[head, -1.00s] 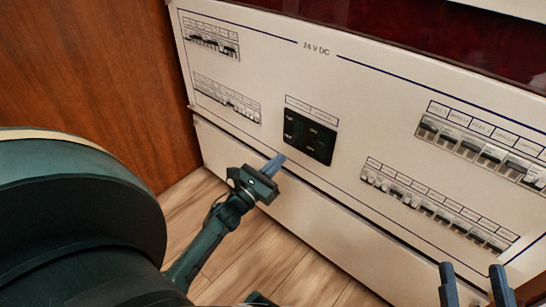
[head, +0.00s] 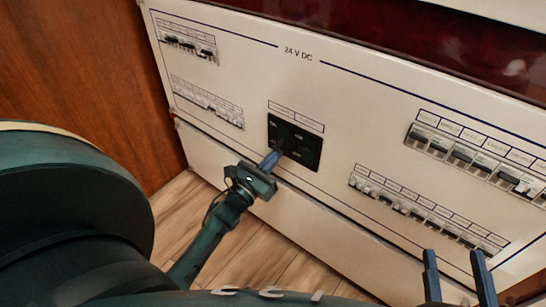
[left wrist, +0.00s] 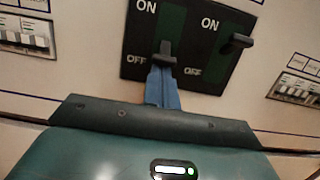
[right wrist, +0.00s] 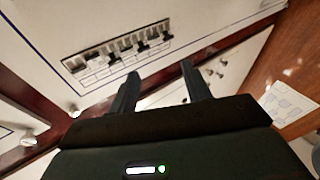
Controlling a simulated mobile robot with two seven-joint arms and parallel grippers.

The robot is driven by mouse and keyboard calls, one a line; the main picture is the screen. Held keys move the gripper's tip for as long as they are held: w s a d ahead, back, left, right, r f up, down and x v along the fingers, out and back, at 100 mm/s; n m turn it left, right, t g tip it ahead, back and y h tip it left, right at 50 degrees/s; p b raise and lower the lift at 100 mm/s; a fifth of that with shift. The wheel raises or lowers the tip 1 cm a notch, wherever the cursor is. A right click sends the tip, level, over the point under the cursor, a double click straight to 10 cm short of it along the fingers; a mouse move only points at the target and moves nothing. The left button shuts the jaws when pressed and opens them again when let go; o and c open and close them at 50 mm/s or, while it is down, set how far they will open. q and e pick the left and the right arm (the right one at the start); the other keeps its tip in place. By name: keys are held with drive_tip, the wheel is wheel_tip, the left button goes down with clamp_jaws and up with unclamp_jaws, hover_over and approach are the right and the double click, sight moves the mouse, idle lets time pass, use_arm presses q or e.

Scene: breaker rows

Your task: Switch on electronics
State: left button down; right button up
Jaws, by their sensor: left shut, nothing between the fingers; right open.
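The black switch panel (head: 307,148) with ON and OFF labels is set in the middle of the white cabinet front. In the left wrist view it has a left lever (left wrist: 165,57), level with its OFF label, and a right lever (left wrist: 237,42), sitting higher, between ON and OFF. My left gripper (head: 271,160) is shut and empty. Its fingertips are just below the left lever in the left wrist view (left wrist: 162,80); I cannot tell whether they touch it. My right gripper (head: 454,255) is open and empty, in front of the cabinet's lower right; it also shows in the right wrist view (right wrist: 158,70).
Breaker rows lie at upper left (head: 187,43), lower left (head: 207,103), upper right (head: 470,158) and lower right (head: 425,213). A brown wooden wall (head: 70,70) stands on the left. Wooden floor (head: 165,220) shows below the cabinet.

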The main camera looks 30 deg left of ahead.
use_arm(q)
drive_tip(key=shift+r+p, duration=0.25)
drive_tip(key=shift+p, duration=0.3)
drive_tip(key=shift+s+g, duration=0.1)
drive_tip(key=shift+g, duration=0.2)
drive_tip(key=shift+p, duration=0.45)
drive_tip(key=shift+s+r+g+p, duration=0.1)
drive_tip(key=shift+g+p, duration=0.2)
drive_tip(key=shift+p, duration=0.25)
use_arm(e)
drive_tip(key=shift+d+r+n+h, duration=0.25)
drive_tip(key=shift+d+n+h, duration=0.05)
drive_tip(key=shift+n, duration=0.1)
